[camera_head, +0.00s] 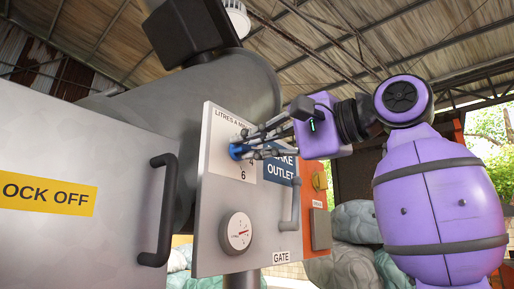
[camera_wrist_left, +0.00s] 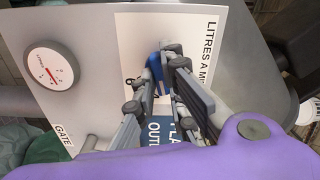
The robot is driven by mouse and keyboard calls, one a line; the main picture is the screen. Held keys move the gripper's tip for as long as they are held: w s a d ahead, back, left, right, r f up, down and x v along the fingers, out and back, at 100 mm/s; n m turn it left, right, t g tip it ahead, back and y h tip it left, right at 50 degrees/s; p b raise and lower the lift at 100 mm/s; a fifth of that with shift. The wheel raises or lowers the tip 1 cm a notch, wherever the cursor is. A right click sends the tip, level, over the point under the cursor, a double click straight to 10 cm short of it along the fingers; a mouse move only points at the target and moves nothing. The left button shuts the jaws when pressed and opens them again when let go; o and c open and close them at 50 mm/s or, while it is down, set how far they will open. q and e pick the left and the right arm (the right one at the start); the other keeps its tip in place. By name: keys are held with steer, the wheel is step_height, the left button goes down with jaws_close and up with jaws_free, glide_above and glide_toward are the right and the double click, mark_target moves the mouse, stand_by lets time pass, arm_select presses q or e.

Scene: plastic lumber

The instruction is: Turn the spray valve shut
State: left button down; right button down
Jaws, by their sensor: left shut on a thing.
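The spray valve is a blue knob (camera_head: 235,152) on a white dial plate marked "LITRES A MIN…" on the upright grey panel. My left gripper (camera_head: 247,146) reaches it from the right and is shut on the knob, its fingers on either side. In the left wrist view the blue knob (camera_wrist_left: 153,68) shows between the fingertips (camera_wrist_left: 165,72). The fingers partly cover the knob and the dial; a "6" and part of a "4" show. The knob's exact setting cannot be read. My right gripper is not in view.
A grey door with a dark handle (camera_head: 160,210) stands at left. Pale bags lie behind.

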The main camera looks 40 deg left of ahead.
arm_select(q)
steer(key=shift+f+n, duration=0.1)
steer(key=shift+n, duration=0.8)
steer(key=n, duration=0.3)
steer(key=shift+n, duration=0.4)
steer(key=n+b, duration=0.1)
steer(key=n, duration=0.4)
steer(key=shift+w+f+n+b, duration=0.1)
steer(key=shift+n+b, duration=0.3)
steer(key=shift+n, duration=0.5)
steer(key=shift+n+b, duration=0.95)
steer(key=shift+n, duration=0.15)
steer(key=shift+n+b, duration=0.3)
steer(key=shift+n, duration=0.1)
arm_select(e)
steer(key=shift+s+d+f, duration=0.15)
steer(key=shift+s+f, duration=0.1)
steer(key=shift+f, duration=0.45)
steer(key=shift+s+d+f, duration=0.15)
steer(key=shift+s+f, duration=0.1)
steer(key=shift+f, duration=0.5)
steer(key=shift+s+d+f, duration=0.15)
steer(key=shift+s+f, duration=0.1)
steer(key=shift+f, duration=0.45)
arm_select(q)
steer(key=shift+r, duration=0.2)
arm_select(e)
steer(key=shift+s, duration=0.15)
